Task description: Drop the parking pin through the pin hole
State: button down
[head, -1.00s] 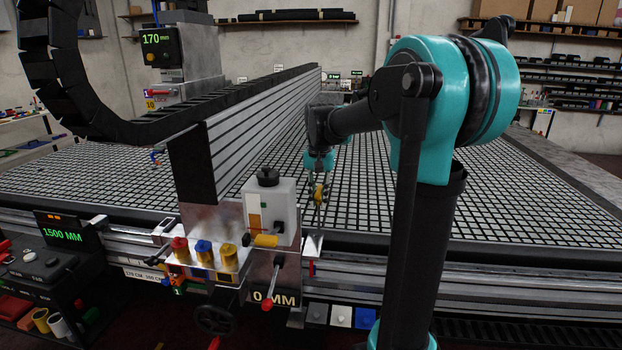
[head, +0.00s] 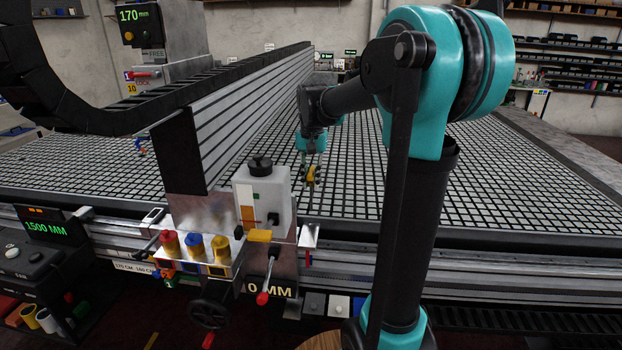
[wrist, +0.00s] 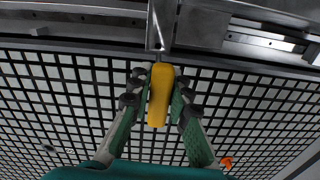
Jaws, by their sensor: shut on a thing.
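The parking pin has a yellow handle (wrist: 160,95), which also shows small in the head view (head: 312,175). My gripper (wrist: 157,100) is shut on this handle, with one finger on each side. In the head view my gripper (head: 311,172) is above the grid table's near edge, behind and above a small silver bracket (head: 309,236) on the right of the gantry carriage. A thin shank seems to hang below the handle. In the wrist view a narrow metal plate (wrist: 161,25) lies just beyond the handle's end. I cannot make out the pin hole for certain.
The gantry beam (head: 235,110) runs back along the left of my gripper. The carriage carries a white box (head: 262,195), red, blue and yellow knobs (head: 195,245) and a red-tipped lever (head: 263,297). The grid table (head: 460,180) is clear to the right.

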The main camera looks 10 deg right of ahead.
aim_at(312, 184)
jog(key=shift+f, duration=7)
jog(key=shift+s+f, duration=0.15)
jog(key=shift+f, duration=0.25)
jog(key=shift+f, duration=0.1)
jog(key=c, duration=1.4)
grip_release()
jog(key=shift+f, duration=0.1)
jog(key=shift+o, duration=0.4)
notch_tip(312, 184, up, 12)
jog(key=shift+d+r, duration=0.1)
